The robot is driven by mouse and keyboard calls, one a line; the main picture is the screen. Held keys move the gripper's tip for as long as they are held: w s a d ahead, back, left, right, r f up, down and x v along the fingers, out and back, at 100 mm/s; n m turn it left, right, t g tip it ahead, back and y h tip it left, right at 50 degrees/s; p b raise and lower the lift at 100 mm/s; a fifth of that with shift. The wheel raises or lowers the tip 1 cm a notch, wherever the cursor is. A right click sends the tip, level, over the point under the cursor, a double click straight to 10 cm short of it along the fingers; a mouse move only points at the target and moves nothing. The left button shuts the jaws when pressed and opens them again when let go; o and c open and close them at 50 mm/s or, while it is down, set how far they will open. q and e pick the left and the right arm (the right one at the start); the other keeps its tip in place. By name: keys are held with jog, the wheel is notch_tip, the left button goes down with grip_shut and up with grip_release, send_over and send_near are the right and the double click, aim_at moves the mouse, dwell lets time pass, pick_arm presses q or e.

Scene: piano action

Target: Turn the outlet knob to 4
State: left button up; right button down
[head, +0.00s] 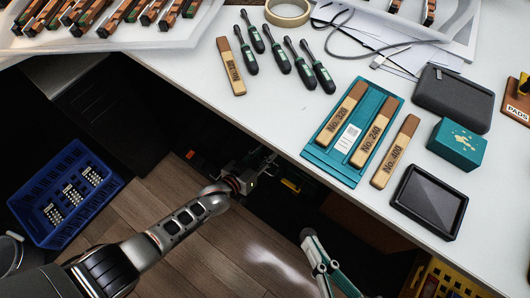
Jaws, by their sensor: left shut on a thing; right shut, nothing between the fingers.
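My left arm reaches in from the lower left. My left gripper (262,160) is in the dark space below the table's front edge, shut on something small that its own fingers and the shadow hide. From its place this seems to be the outlet knob, but I cannot make out the knob, its numbers or its pointer.
A blue crate (103,205) stands on the wooden floor at left.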

pick_arm(q)
jog(key=shift+f, duration=0.1)
jog(key=o, duration=1.1)
jog(key=shift+s+a, duration=0.1)
jog(key=v, duration=1.1)
jog(key=shift+s+a+r, duration=0.2)
jog(key=shift+s+r, duration=0.05)
jog(key=shift+s, duration=0.05)
